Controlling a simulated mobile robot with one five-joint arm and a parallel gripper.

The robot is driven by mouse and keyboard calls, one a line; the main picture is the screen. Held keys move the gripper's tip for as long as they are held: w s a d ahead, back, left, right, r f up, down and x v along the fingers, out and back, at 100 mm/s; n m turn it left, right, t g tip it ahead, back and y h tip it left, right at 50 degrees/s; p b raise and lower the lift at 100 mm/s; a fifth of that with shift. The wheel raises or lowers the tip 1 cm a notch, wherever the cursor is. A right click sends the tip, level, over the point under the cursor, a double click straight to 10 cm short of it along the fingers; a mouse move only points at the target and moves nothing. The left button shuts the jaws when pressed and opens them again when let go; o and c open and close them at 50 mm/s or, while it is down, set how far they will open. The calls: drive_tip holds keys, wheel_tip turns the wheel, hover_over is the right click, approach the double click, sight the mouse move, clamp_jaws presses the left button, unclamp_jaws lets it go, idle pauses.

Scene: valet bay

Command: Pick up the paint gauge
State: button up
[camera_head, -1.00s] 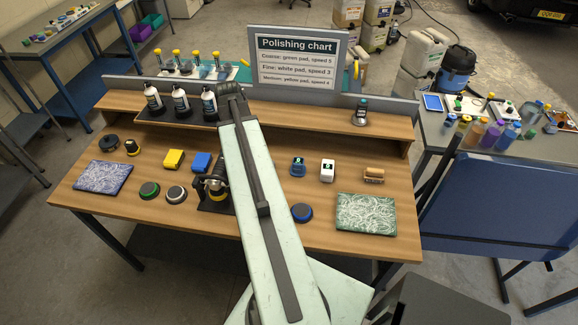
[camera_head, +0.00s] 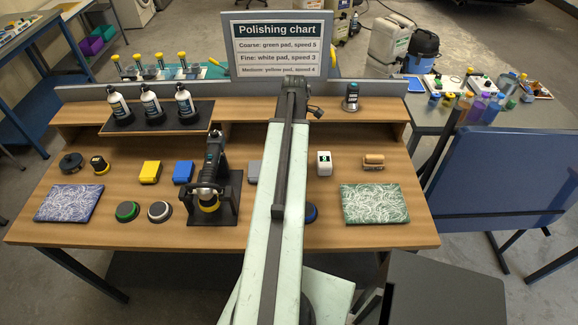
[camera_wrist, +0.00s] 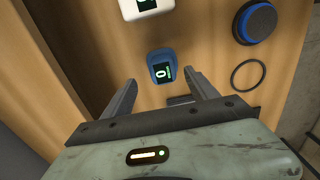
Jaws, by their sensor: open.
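A small blue device with a dark screen (camera_wrist: 161,66), which looks like the paint gauge, lies on the wooden bench in the wrist view. It sits just ahead of and between the fingers of my gripper (camera_wrist: 163,82), which is open and empty. I see no contact. In the head view my arm hides this blue device. A white device with a similar screen (camera_head: 324,163) stands to the right of my arm; its edge also shows at the top of the wrist view (camera_wrist: 142,8).
A round blue pad (camera_wrist: 256,22) and a thin black ring (camera_wrist: 248,75) lie right of the gauge. A polisher on its dark stand (camera_head: 210,195) is left of my arm. A brown-topped tool (camera_head: 373,160) and green cloth (camera_head: 374,204) are at the right.

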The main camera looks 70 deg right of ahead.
drive_tip(key=shift+w+a+f+b, duration=0.15)
drive_tip(key=shift+f+b, duration=0.2)
drive_tip(key=shift+f, duration=0.5)
wheel_tip(320, 180, down, 5)
drive_tip(key=b, duration=0.4)
drive_tip(key=shift+a+r+b, duration=0.1)
drive_tip(key=shift+a+b, duration=0.05)
drive_tip(key=shift+b, duration=0.25)
drive_tip(key=shift+r, duration=0.2)
clamp_jaws()
wheel_tip(320, 180, up, 10)
drive_tip(key=p, duration=1)
drive_tip(key=shift+r+p, duration=0.15)
drive_tip(key=shift+p, duration=0.2)
